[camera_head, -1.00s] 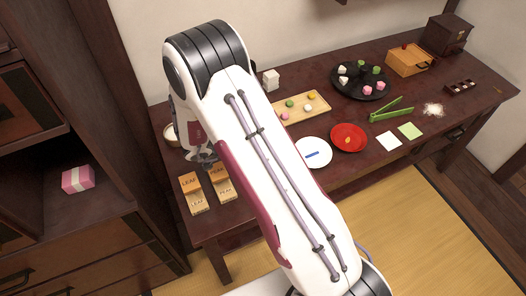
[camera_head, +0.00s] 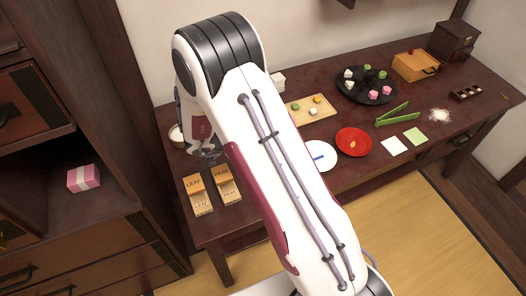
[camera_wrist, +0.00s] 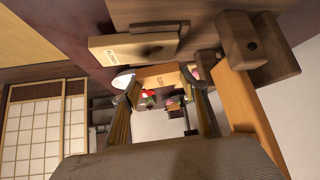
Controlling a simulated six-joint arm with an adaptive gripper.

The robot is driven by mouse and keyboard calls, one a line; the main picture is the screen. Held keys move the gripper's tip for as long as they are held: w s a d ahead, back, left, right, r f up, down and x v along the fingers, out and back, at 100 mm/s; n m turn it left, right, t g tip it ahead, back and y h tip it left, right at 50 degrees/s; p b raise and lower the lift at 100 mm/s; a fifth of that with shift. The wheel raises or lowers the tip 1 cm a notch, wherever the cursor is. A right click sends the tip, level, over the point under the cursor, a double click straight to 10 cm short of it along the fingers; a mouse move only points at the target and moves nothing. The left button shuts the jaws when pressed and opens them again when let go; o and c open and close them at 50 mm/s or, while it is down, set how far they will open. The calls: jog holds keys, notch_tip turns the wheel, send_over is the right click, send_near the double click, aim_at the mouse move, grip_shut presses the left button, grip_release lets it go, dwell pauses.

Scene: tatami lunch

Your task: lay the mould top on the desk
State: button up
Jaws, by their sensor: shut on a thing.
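My gripper (camera_head: 208,156) is over the left end of the dark desk (camera_head: 250,213), partly behind my own arm in the head view. In the wrist view my gripper (camera_wrist: 166,84) is shut on a light wooden block (camera_wrist: 158,76), which looks like the mould top. Its lettering is too small to read. In the head view the held block cannot be made out. Wooden mould pieces marked LEAF (camera_head: 194,183) and PEAK (camera_head: 223,172) lie at the desk's front left, in front of the gripper. A labelled wooden piece (camera_wrist: 125,50) shows close by in the wrist view.
A wooden tray (camera_head: 322,113) is partly hidden by my arm. A round black tray (camera_head: 352,97) holds sweets. Bare desk lies right of the mould pieces.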

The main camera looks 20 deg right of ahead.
jog(key=shift+r, duration=3.55)
jog(key=shift+d, duration=0.15)
jog(key=w+d+n+t, duration=0.1)
jog(key=d+n+t, duration=0.1)
jog(key=d, duration=1.5)
jog(key=w+a+n+t, duration=0.1)
jog(key=w+a+f+n+y, duration=0.1)
jog(key=n, duration=0.1)
jog(key=w+a+n+t+y, duration=0.1)
jog(key=w, duration=0.1)
jog(key=shift+f+n+t, duration=0.3)
jog(key=shift+f, duration=0.1)
jog(key=shift+f, duration=2.9)
